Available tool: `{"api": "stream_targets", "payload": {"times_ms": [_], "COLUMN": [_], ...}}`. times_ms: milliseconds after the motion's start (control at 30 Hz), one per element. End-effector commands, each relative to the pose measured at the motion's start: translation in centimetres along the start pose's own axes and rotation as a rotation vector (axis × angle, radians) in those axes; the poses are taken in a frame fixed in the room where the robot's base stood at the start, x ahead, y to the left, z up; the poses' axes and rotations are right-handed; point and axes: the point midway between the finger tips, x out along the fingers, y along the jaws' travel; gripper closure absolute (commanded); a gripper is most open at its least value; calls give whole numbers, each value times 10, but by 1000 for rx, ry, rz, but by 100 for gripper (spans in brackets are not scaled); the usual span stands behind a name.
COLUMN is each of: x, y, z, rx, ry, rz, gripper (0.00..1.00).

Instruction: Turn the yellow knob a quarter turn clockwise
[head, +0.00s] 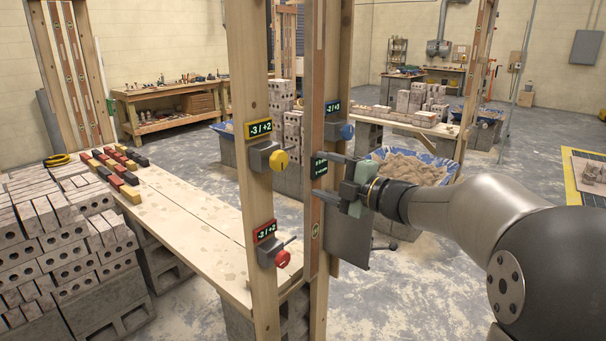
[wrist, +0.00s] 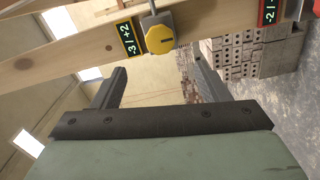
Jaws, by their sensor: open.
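The yellow knob (head: 279,160) sits on a grey box on the left wooden post, beside a yellow-framed display reading -3 / +2. In the wrist view the yellow knob (wrist: 159,39) shows beyond the fingers, near the top, with a small dark mark on its face. My gripper (head: 326,178) is open and empty, to the right of the knob and slightly lower in the head view. In the wrist view my gripper's two fingers (wrist: 160,88) are spread apart, and the knob lies ahead of the gap, not between them.
A red knob (head: 282,258) sits lower on the same post. A blue knob (head: 347,131) sits on the right post, near my gripper. A plank table (head: 185,205) with coloured blocks (head: 122,170) and brick stacks (head: 60,250) stand to the left.

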Motion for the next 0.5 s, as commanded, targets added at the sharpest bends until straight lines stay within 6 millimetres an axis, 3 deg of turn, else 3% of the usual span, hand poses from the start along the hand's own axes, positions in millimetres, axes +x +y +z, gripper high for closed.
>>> {"api": "stream_targets", "payload": {"times_ms": [200,500], "x": [-36,-47], "y": [-1,0], "z": [1,0], "rx": [-1,1], "ry": [-2,0], "rz": [-1,0], "gripper": [31,31]}}
